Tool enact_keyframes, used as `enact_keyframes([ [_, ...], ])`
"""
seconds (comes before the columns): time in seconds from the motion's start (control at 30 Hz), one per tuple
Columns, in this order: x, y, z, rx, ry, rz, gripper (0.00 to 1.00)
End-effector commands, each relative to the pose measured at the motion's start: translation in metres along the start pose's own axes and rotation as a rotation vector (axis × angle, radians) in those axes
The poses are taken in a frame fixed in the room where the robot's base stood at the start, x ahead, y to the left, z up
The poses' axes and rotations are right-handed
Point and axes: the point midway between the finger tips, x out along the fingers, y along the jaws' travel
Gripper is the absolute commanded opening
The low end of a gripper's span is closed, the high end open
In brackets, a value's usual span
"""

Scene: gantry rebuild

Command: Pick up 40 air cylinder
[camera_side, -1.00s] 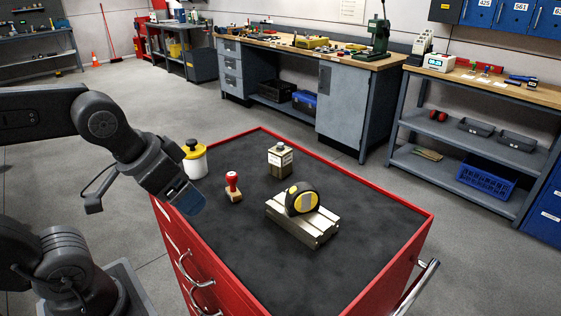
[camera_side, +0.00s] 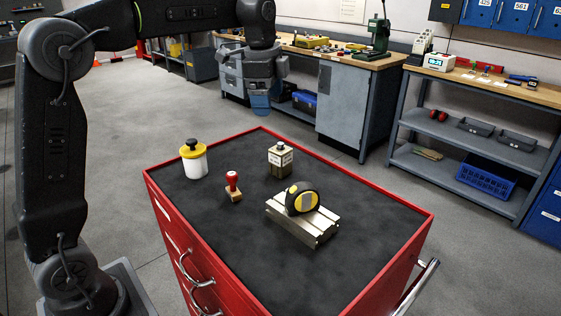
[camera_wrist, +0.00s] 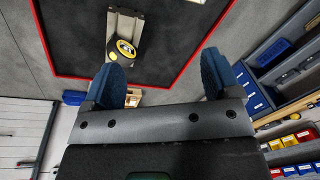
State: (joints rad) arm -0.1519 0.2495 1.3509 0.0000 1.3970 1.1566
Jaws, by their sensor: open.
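A squarish metal block (camera_side: 280,162) with a dark knob on top and a white label stands upright at the back of the cart top; the label is too small to read, so I cannot be sure it is the air cylinder. In the side view my gripper (camera_side: 261,106) hangs pointing down, raised well clear of the cart, appearing above its back edge. In the wrist view my gripper (camera_wrist: 160,68) shows two blue fingers wide apart with nothing between them. I cannot make out the labelled block in the wrist view.
A yellow tape measure (camera_side: 302,198) sits on a grooved metal block (camera_side: 318,229). A red-handled stamp (camera_side: 233,187) and a white jar with yellow lid (camera_side: 194,160) stand to the left. The red-rimmed cart top (camera_side: 250,262) is clear in front. Workbenches (camera_side: 342,108) stand behind.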

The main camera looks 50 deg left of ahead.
Motion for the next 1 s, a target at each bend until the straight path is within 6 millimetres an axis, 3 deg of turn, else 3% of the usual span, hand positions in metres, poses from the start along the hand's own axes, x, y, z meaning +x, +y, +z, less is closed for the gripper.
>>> enact_keyframes([
  [0.03,0.012,-0.02,-0.002,0.065,-0.012,0.027,0.83],
  [0.1,0.024,-0.042,-0.003,0.162,-0.022,0.057,0.83],
  [0.33,0.058,-0.082,-0.002,0.382,-0.03,0.13,0.83],
  [0.53,0.074,-0.088,-0.001,0.433,-0.029,0.147,0.83],
  [0.8,0.124,-0.08,0.003,0.432,-0.029,0.148,0.83],
  [1.0,0.147,-0.078,0.004,0.431,-0.029,0.144,0.83],
])
